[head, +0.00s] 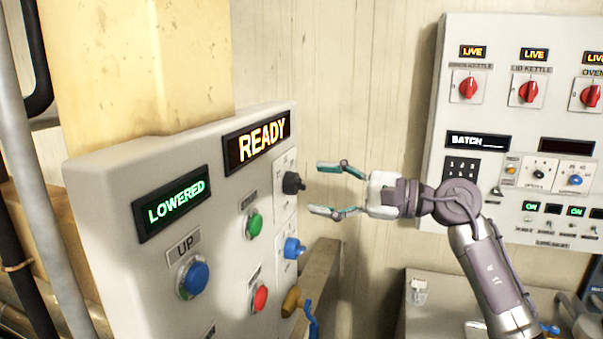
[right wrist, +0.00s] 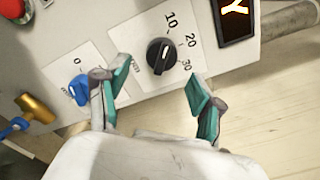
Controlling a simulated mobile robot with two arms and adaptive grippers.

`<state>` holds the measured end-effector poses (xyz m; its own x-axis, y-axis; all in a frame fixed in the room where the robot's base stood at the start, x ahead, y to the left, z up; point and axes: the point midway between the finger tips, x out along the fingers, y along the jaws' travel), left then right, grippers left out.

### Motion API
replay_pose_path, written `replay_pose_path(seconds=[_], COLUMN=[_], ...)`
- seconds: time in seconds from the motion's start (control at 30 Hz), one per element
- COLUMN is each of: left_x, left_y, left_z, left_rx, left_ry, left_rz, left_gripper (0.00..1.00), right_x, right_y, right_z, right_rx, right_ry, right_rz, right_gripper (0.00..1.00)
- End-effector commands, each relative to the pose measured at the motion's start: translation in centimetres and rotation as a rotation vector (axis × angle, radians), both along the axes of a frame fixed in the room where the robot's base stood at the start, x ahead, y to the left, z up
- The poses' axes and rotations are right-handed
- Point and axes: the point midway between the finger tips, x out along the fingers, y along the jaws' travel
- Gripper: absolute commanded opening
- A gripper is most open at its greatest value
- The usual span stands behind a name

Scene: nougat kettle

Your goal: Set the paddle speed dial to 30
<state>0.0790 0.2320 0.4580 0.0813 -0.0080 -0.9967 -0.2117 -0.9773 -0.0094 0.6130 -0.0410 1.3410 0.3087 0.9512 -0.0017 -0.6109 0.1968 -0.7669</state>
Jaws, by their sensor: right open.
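The paddle speed dial appears to be the black knob (head: 291,183) on the right edge of the grey control panel (head: 110,205). In the right wrist view the black knob (right wrist: 161,56) sits on a white plate marked 10, 20 and 30. A light mark shows on the knob, seemingly toward the 10 side; its exact setting is hard to read. My right gripper (head: 331,189) is open and empty, just right of the knob and facing it. In the right wrist view its teal fingertips (right wrist: 160,82) are spread on either side of the knob, apart from it. My left gripper is not in view.
A blue knob (head: 293,248) sits below the dial, with a brass fitting (head: 292,300) lower. Green (head: 254,224), red (head: 260,298) and blue (head: 194,277) buttons and a READY display (head: 257,143) are nearby. A second panel (head: 500,135) with red switches stands at right.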

Motion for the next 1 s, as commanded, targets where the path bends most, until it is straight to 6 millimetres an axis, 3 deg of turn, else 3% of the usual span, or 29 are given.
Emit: replay_pose_path(seconds=[0.23,0.67,1.0], left_x=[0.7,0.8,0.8], left_y=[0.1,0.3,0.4], left_z=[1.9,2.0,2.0], left_rx=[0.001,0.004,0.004], left_ry=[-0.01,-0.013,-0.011], left_rz=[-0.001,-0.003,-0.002], left_gripper=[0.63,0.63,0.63], right_x=[1.1,1.4,1.4], right_y=[3.4,4.2,4.2], right_z=[0.2,-0.1,-0.1], right_rx=[0.002,0.0,0.0], right_ry=[0.003,0.001,0.001], right_rz=[0.001,0.0,0.0], right_gripper=[0.67,0.66,0.09])
